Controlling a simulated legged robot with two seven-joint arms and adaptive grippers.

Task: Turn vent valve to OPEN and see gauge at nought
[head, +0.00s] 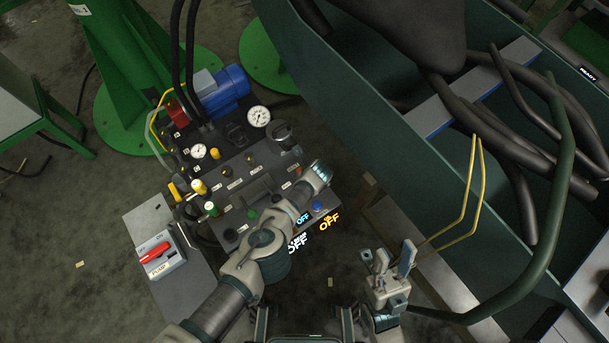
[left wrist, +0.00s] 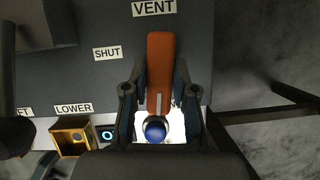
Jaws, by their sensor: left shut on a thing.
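The vent valve's orange handle (left wrist: 160,75) lies between the fingers of my left gripper (left wrist: 160,100) in the left wrist view. The gripper is shut on it. The handle points up the picture toward the VENT label (left wrist: 154,7); a SHUT label (left wrist: 108,53) is to its left. The OPEN label is not visible. In the head view my left gripper (head: 322,174) is over the panel's right side and mostly hides the valve. A large gauge (head: 258,116) and a smaller gauge (head: 198,151) face up; their needles are too small to read. My right gripper (head: 393,266) is open and empty.
A blue knob (left wrist: 154,130) sits just below the handle. The LOWER label (left wrist: 74,109) and a lit button are at the left. A pump box with a red switch (head: 153,252) stands left of the panel. A green machine frame with thick hoses (head: 510,140) fills the right.

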